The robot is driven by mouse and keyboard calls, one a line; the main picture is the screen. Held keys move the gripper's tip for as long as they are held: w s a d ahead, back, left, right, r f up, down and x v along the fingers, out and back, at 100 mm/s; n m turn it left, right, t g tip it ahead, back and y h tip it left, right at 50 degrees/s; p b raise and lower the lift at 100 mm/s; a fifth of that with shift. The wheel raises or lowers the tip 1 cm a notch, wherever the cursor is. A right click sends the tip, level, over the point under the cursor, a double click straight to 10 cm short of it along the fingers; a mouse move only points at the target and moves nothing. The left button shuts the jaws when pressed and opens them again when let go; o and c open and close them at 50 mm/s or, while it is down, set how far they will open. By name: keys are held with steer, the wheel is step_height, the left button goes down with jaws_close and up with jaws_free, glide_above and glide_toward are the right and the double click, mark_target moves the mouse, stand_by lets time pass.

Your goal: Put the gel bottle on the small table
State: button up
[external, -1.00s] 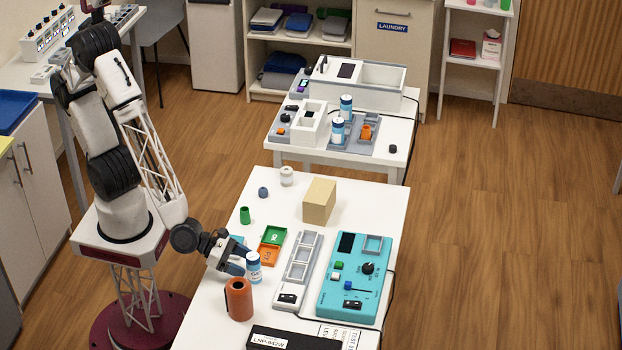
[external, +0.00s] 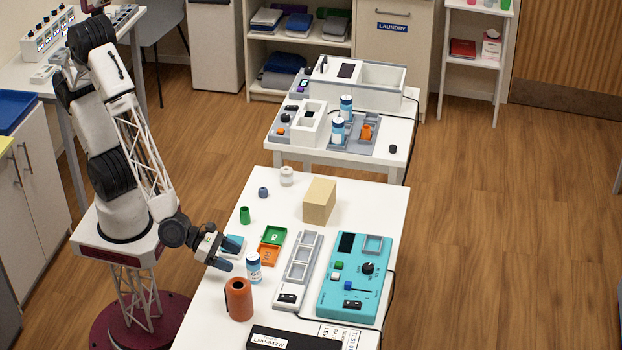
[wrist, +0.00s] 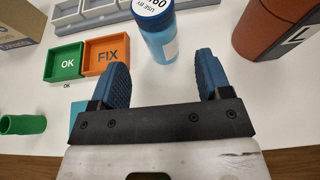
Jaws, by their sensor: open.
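A blue bottle with a white lid (external: 254,268) stands upright on the near white table (external: 215,318); its label is too small to read surely as gel. It also shows in the wrist view (wrist: 158,32), just beyond the fingertips and roughly centred between them. My gripper (external: 229,257) is open and empty, low over the table's left edge, left of the bottle and apart from it. Its two blue fingers show in the wrist view (wrist: 162,68). Two similar bottles (external: 346,107) (external: 338,130) stand on the smaller white table (external: 374,168) behind.
An orange-brown container (external: 239,300) stands close in front of the bottle. Green and orange trays (external: 270,250), a grey rack (external: 299,270) and a teal device (external: 354,277) lie nearby. A cardboard box (external: 319,201) stands farther back. The far table holds several devices; its right front is mostly clear.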

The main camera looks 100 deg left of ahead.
steer(key=s+a+r+n+g+y, duration=0.2)
steer(key=a+r+n+g+y, duration=0.15)
steer(key=a+r+n, duration=0.55)
steer(key=s+a+r+n+g+y, duration=0.2)
steer(key=a+r+n+g+y, duration=0.15)
steer(key=a+r+n, duration=0.5)
steer(key=s+a+r+n+g+h, duration=0.2)
steer(key=s+r+n+h, duration=0.1)
steer(key=s+n, duration=0.4)
steer(key=s+a+r+n+g+h, duration=0.2)
steer(key=s+a+r+n+h, duration=0.1)
steer(key=s+n, duration=0.5)
step_height(320, 180, up, 2)
steer(key=n+h, duration=0.1)
steer(key=n, duration=0.2)
steer(key=shift+s+a+r, duration=0.15)
steer(key=shift+a+r, duration=0.1)
steer(key=shift+a, duration=0.05)
